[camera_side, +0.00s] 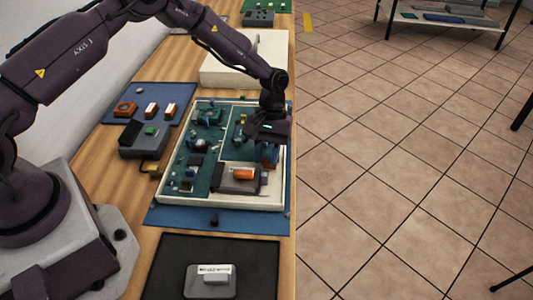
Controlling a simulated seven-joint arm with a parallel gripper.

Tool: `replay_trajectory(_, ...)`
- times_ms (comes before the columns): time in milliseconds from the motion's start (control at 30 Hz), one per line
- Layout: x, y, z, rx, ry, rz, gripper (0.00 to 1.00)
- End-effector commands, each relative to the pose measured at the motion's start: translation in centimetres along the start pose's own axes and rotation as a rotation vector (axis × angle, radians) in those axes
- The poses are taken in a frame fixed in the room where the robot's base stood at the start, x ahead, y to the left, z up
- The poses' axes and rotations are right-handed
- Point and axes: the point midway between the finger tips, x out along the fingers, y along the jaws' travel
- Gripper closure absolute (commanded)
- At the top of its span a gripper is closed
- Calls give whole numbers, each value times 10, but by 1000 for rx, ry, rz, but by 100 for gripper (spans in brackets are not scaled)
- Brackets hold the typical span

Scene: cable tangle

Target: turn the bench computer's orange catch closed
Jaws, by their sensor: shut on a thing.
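The bench computer (212,203) is an open, cream-walled case with green circuit boards, lying on a blue mat. An orange piece (243,174), which looks like the catch, sits on a grey block in its lower right part. Whether it is turned open or closed is too small to tell. My gripper (267,157) points down over the right side of the case, above and right of the orange piece in the picture. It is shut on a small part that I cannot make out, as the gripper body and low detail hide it. Gripper and orange piece appear apart.
A grey box (144,139) stands left of the case, with a blue mat (180,92) carrying small parts behind it. A cream box (247,62) is at the back. A black mat (255,255) with a grey item is in front. The bench edge runs close on the right.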

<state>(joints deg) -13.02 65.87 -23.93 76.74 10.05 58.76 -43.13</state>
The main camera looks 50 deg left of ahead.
Motion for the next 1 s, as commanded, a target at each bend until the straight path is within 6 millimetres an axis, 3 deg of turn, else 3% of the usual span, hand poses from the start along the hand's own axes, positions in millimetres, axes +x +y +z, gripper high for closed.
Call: replay_trajectory(1000,0,6,3,882,3,-366,96)
